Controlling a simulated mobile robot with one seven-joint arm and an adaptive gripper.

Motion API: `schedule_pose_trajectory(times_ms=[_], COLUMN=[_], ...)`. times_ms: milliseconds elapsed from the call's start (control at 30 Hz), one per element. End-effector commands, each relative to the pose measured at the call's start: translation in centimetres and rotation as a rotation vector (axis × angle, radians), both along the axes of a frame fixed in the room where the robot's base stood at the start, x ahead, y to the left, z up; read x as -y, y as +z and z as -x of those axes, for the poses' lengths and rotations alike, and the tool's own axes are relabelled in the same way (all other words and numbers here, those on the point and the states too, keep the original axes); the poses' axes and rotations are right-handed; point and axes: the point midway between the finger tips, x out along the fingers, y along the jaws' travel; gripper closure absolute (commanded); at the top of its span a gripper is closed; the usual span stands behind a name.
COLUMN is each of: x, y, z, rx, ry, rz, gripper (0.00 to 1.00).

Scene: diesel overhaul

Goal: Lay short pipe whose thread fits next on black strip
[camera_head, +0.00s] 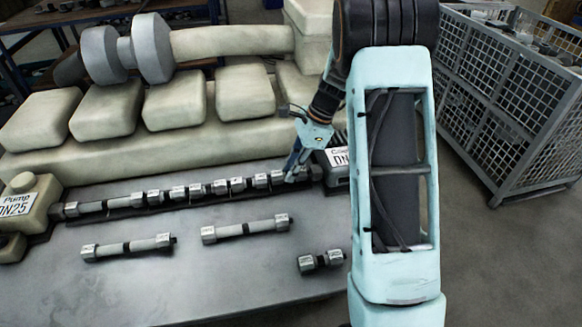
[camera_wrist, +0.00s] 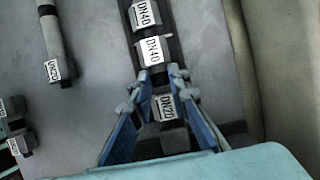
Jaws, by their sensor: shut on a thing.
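My gripper (camera_head: 298,172) is at the right end of the black strip (camera_head: 180,203), beside the cooler block. In the wrist view its blue fingers (camera_wrist: 160,98) are shut on a short pipe (camera_wrist: 163,108) whose visible end reads DN20. The held pipe is in line with the row on the strip; I cannot tell whether it rests on it. The neighbouring strip pipe (camera_wrist: 151,50) shows DN40 labels. A row of pipes lies along the strip from the pump block, labelled DN25. Another short pipe (camera_head: 320,261) lies loose at the table's front right.
Two longer loose pipes, one at left (camera_head: 127,246) and one in the middle (camera_head: 245,229), lie in front of the strip. The pump block (camera_head: 28,205) is at left; the cooler block (camera_head: 338,158) is partly hidden by my arm. The large engine (camera_head: 150,140) stands behind. A mesh crate (camera_head: 510,95) is right.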

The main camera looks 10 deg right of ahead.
Motion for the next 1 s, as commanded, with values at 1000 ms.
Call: schedule_pose_trajectory(times_ms=[1000], x=[-0.02], y=[-0.33], z=[-0.03], rx=[0.001], ry=[0.000], rz=[0.000], gripper=[0.83])
